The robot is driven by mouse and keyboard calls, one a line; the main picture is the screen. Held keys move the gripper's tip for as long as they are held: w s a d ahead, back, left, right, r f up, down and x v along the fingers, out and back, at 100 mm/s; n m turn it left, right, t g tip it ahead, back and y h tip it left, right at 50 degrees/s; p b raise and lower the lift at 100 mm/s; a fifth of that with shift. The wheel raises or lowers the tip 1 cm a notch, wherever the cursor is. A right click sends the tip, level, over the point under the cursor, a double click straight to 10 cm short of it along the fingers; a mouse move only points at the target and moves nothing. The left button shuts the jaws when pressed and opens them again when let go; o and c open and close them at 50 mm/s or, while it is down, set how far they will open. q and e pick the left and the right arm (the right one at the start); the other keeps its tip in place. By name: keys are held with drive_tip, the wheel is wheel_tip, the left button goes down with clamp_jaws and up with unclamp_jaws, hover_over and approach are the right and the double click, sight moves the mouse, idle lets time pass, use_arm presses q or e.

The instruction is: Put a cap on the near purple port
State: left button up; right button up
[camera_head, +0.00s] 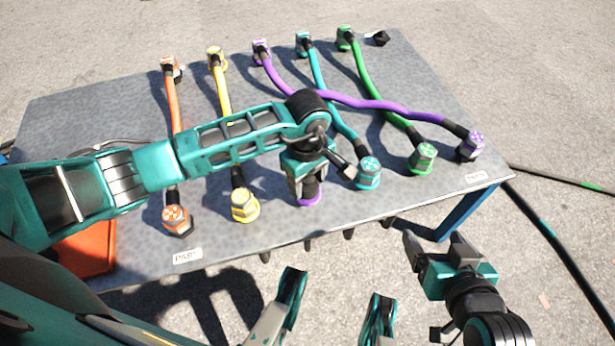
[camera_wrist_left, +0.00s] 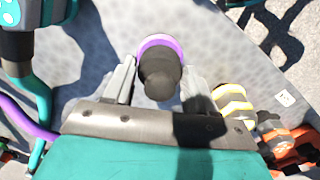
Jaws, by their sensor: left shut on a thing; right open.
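My left gripper (camera_head: 308,188) is above the near purple port (camera_head: 311,200), between the yellow and teal near connectors. Only the port's purple rim shows beneath the fingers. In the left wrist view, the fingers (camera_wrist_left: 160,88) are on both sides of a black cap (camera_wrist_left: 160,75), shut on it. The purple rim (camera_wrist_left: 158,43) shows around the cap's far side. The cap lines up with the port, but I cannot tell whether it is fully seated. My right gripper (camera_head: 436,246) is open and empty, off the table's front edge at the right.
Orange (camera_head: 175,219), yellow (camera_head: 243,205), teal (camera_head: 368,172) and green (camera_head: 423,157) connectors stand along the near side. A purple cable ends in a purple plug (camera_head: 469,146) at the right. Another black cap (camera_head: 378,38) lies at the back of the table (camera_head: 60,120).

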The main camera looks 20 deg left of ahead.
use_arm(q)
drive_tip(key=shift+f, duration=0.2)
use_arm(e)
drive_tip(key=shift+s+d+f, duration=0.1)
drive_tip(key=shift+s+f, duration=0.1)
drive_tip(key=shift+f, duration=0.1)
use_arm(q)
drive_tip(key=o, duration=1.3)
drive_tip(key=shift+c, duration=0.2)
wheel_tip(320, 180, up, 6)
drive_tip(key=shift+f+p, duration=0.1)
drive_tip(key=shift+p, duration=1)
wheel_tip(320, 180, up, 7)
drive_tip(key=p, duration=0.1)
drive_tip(key=shift+p, duration=0.35)
use_arm(e)
drive_tip(key=shift+s+d+r+h, duration=0.15)
drive_tip(key=shift+d+r, duration=0.15)
drive_tip(key=shift+r, duration=0.15)
drive_tip(key=shift+s+d+r+h, duration=0.15)
drive_tip(key=shift+d+r, duration=0.1)
drive_tip(key=shift+r, duration=0.2)
